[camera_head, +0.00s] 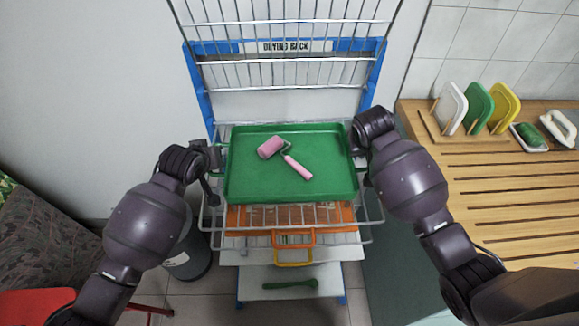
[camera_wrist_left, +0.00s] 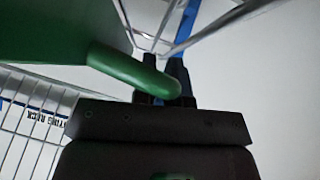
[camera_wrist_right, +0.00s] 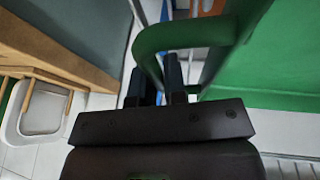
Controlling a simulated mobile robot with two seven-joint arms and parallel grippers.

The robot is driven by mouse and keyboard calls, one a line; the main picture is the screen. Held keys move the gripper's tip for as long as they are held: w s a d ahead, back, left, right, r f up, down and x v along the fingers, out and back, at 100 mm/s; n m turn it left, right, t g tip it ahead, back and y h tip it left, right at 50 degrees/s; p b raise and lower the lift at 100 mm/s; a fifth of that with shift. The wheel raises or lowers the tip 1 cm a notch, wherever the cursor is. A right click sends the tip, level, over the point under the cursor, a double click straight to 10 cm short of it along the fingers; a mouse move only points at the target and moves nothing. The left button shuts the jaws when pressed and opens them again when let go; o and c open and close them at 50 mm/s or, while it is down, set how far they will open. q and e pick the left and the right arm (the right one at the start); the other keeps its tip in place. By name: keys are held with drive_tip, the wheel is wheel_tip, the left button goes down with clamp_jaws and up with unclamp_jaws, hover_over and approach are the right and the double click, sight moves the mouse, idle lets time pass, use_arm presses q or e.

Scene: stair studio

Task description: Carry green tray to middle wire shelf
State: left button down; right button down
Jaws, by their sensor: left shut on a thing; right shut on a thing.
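The green tray (camera_head: 250,178) is held level between my two grippers at the front of the drying rack. A pink roller (camera_head: 271,147) with a pink handle lies in it. My left gripper (camera_head: 213,160) is shut on the tray's left handle, and the green handle (camera_wrist_left: 130,70) passes between its fingers in the left wrist view. My right gripper (camera_head: 360,152) is shut on the right handle (camera_wrist_right: 185,35). The wire shelf (camera_head: 290,214) shows just below and around the tray; whether the tray touches it I cannot tell.
The blue-framed drying rack (camera_head: 197,85) has upper wire shelves behind the tray. A slatted wooden counter (camera_head: 490,190) with upright lids stands right. A grey bin (camera_head: 190,255) stands left.

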use_arm(q)
drive_tip(key=shift+f, duration=0.35)
use_arm(e)
drive_tip(key=shift+f, duration=0.35)
use_arm(q)
drive_tip(key=c, duration=1.2)
unclamp_jaws()
drive_tip(key=shift+r, duration=0.15)
use_arm(e)
drive_tip(key=c, duration=1.2)
unclamp_jaws()
drive_tip(key=shift+r, duration=0.15)
use_arm(q)
drive_tip(key=shift+o, duration=0.2)
use_arm(e)
drive_tip(key=shift+o, duration=0.2)
use_arm(q)
drive_tip(key=v, duration=1.2)
use_arm(e)
drive_tip(key=v, duration=1.2)
